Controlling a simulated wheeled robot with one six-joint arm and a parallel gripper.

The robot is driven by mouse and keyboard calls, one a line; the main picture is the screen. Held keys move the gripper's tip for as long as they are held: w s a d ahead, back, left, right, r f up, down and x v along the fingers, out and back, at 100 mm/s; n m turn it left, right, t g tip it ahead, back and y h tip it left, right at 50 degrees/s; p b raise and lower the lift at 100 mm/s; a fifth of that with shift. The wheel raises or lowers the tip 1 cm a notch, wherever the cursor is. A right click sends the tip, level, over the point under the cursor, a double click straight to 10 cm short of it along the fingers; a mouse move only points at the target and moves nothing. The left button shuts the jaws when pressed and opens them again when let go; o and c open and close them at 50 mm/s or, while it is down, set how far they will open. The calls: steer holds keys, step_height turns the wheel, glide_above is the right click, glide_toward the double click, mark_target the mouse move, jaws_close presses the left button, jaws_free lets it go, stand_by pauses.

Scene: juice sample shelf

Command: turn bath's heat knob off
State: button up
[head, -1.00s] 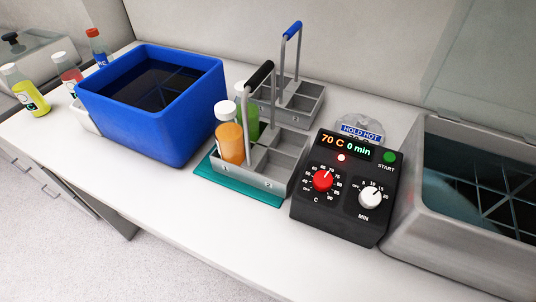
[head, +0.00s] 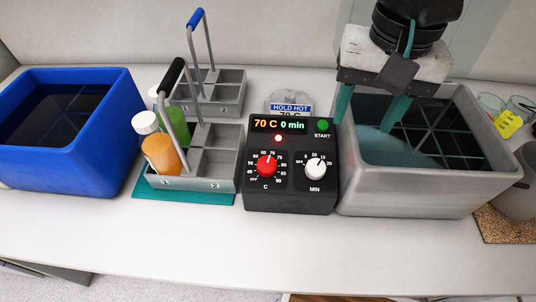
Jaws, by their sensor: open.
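The bath's black control box (head: 290,197) stands on the counter in the middle of the head view. Its red heat knob (head: 267,167), marked C, has its white pointer near the 70 mark at the top of the dial. The display (head: 279,124) reads 70 C 0 min, and a red lamp (head: 278,139) below it is lit. A white MIN knob (head: 315,169) sits to the right. The grey bath (head: 420,194) stands right of the box. My gripper (head: 370,112) is open, its two teal fingers pointing down over the bath, apart from the knob and to its right.
A grey caddy (head: 190,183) with orange and green bottles stands on a teal mat (head: 190,198) left of the box; another caddy (head: 222,92) is behind. A blue tub (head: 108,150) is far left. The counter in front (head: 200,240) is clear.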

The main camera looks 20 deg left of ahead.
glide_toward(267, 164)
steer(key=shift+w+d+f+n, duration=0.2)
steer(key=shift+w+f+n, duration=0.1)
steer(key=shift+f+n, duration=0.1)
steer(key=shift+s+a+f, duration=0.1)
steer(key=shift+s+a, duration=0.1)
steer(key=shift+a, duration=0.1)
step_height(267, 164, down, 8)
steer(key=shift+r, duration=0.2)
steer(key=c, duration=1)
